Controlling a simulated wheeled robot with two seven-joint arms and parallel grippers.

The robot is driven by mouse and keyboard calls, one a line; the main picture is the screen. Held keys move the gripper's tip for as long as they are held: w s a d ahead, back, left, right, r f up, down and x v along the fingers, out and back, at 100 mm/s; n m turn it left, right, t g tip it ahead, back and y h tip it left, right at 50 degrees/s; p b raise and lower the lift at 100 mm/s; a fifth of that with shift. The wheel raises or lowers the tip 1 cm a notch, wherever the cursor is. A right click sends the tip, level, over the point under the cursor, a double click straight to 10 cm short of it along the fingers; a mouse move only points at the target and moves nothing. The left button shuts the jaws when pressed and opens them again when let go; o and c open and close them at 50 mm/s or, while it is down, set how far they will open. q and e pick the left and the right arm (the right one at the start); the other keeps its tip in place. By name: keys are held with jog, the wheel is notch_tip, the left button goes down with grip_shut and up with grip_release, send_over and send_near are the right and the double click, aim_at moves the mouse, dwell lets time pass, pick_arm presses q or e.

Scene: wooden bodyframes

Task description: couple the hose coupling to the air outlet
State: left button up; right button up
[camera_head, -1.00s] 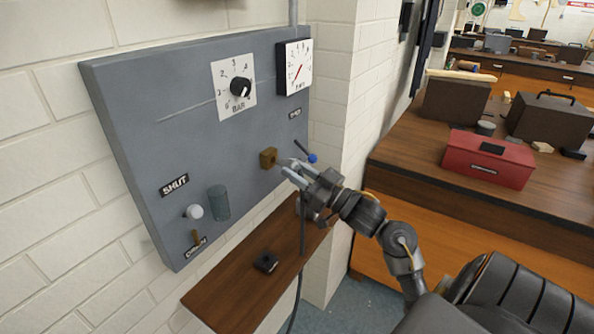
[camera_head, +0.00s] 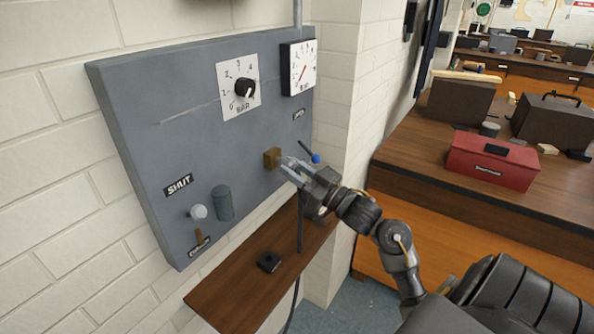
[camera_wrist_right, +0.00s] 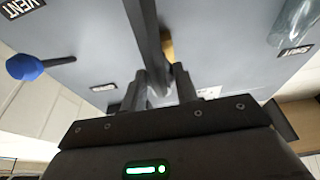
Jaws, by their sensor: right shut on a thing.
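The brass air outlet (camera_head: 272,158) sticks out from the grey wall panel (camera_head: 150,110), right of its middle. My right gripper (camera_head: 289,167) is just in front of the outlet, fingers toward the panel. It is shut on the hose coupling, which is mostly hidden between the fingers; a pale metal part shows there in the right wrist view (camera_wrist_right: 158,88). The dark hose (camera_head: 299,225) hangs down from the gripper past the shelf. In the right wrist view, part of the brass outlet (camera_wrist_right: 168,48) shows behind the hose. Whether coupling and outlet touch, I cannot tell. My left gripper is not in view.
A blue-tipped lever (camera_head: 316,158) is close right of the gripper. A regulator knob (camera_head: 244,88) and gauge (camera_head: 299,68) are above. A white-knobbed valve (camera_head: 199,212) and grey cylinder (camera_head: 222,203) are lower left. A wooden shelf (camera_head: 235,293) with a black holder (camera_head: 269,262) lies below.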

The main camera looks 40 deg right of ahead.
jog(key=shift+w+a, duration=0.2)
jog(key=shift+w, duration=0.45)
jog(key=o, duration=1.2)
jog(key=shift+c, duration=0.2)
jog(key=b+v, duration=0.2)
jog(key=v, duration=0.9)
jog(key=shift+b, duration=0.4)
jog(key=shift+w+a, duration=0.1)
